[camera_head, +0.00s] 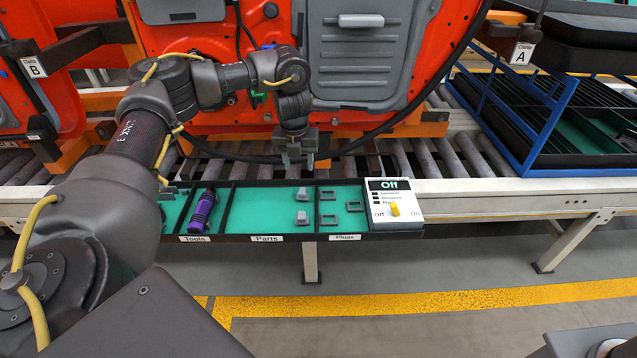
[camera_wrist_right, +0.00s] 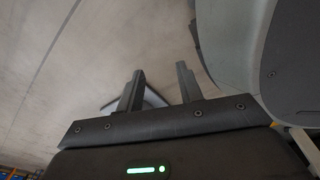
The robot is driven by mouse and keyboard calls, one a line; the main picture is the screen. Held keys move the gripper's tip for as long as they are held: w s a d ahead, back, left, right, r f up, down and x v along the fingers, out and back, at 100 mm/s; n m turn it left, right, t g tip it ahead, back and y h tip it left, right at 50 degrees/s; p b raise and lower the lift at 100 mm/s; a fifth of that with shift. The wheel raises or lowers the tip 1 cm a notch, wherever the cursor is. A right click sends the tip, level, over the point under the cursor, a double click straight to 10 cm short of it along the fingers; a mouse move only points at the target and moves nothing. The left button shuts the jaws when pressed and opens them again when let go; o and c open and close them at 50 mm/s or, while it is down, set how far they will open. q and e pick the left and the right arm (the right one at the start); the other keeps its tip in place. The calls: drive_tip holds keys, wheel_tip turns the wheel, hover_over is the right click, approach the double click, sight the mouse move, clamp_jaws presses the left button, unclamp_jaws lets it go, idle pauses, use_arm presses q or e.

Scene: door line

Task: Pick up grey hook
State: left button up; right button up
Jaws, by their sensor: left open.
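Two small grey pieces lie in the Parts compartment of the shallow green-lined tray (camera_head: 255,238): an upper one (camera_head: 302,194) and a lower one (camera_head: 303,217). They may be hooks, but they are too small to tell for sure. My left gripper (camera_head: 296,166) points down over the rollers at the tray's back edge, just behind and above the upper grey piece. It is open, with nothing seen between its fingers and not touching the pieces. My right gripper (camera_wrist_right: 160,85) shows in the right wrist view with its fingers apart and empty, away from the tray.
A purple tool (camera_head: 202,212) lies in the Tools compartment. A white switch box (camera_head: 393,203) reading Off stands at the tray's right end. An orange door (camera_head: 445,60) rises behind the rollers. A blue rack (camera_head: 560,115) stands right.

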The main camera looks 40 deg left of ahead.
use_arm(q)
drive_tip(key=s, duration=0.1)
hover_over(302, 190)
drive_tip(key=f, duration=0.4)
drive_tip(key=shift+s+f+b, duration=0.35)
drive_tip(key=shift+f, duration=0.3)
drive_tip(key=shift+s, duration=0.3)
drive_tip(key=f, duration=0.2)
drive_tip(key=w+f, duration=0.1)
drive_tip(key=f, duration=0.2)
use_arm(e)
drive_tip(key=shift+w+a+r, duration=0.1)
drive_tip(key=shift+w+a, duration=0.2)
drive_tip(key=shift+w, duration=0.15)
use_arm(q)
drive_tip(key=shift+c, duration=0.2)
clamp_jaws()
